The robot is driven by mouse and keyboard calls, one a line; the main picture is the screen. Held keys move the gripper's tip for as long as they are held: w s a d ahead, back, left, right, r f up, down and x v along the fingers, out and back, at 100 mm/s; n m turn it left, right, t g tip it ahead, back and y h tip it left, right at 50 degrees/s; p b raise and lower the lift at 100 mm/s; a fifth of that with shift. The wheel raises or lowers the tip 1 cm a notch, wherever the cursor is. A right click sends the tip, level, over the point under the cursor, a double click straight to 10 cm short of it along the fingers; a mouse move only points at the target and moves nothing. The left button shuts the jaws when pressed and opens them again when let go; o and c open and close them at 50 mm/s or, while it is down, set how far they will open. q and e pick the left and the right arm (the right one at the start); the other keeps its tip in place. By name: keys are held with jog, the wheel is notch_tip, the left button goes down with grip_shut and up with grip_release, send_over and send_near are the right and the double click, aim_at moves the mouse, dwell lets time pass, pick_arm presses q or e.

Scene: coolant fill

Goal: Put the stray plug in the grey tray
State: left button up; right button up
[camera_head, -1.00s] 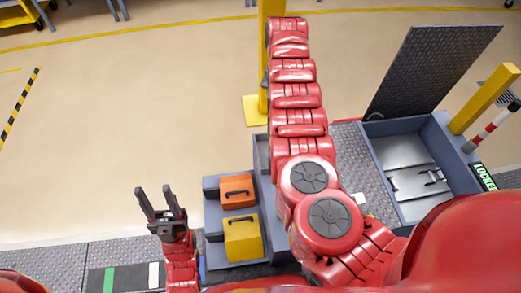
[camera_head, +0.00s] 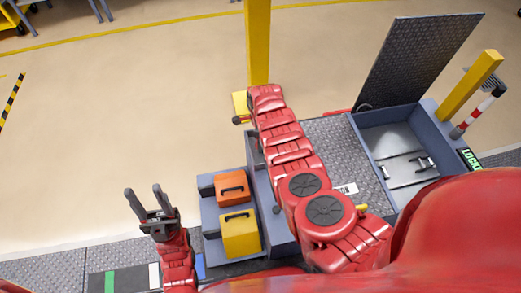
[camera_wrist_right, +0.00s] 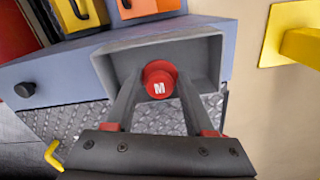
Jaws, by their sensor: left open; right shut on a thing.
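The stray plug (camera_wrist_right: 158,82) is a round red cap with a white M. In the right wrist view it sits between the fingertips of my right gripper (camera_wrist_right: 159,92), which is shut on it. The grey tray (camera_wrist_right: 208,42) is an open box behind and around the plug in that view; I cannot tell whether the plug touches its floor. In the head view the tray (camera_head: 251,150) is mostly hidden by my right arm, and the plug cannot be made out. My left gripper (camera_head: 144,192) is open and empty at the lower left.
An orange box (camera_head: 231,187) and a yellow box (camera_head: 239,234) with black handles stand on blue-grey steps left of my right arm. A yellow post (camera_head: 258,45) rises behind the tray. An open bay (camera_head: 393,135) with a raised lid (camera_head: 420,62) lies to the right.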

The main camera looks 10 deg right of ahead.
jog(key=shift+f+b, duration=1.25)
jog(key=shift+f, duration=0.6)
jog(key=o, duration=1.3)
jog(key=shift+r, duration=0.1)
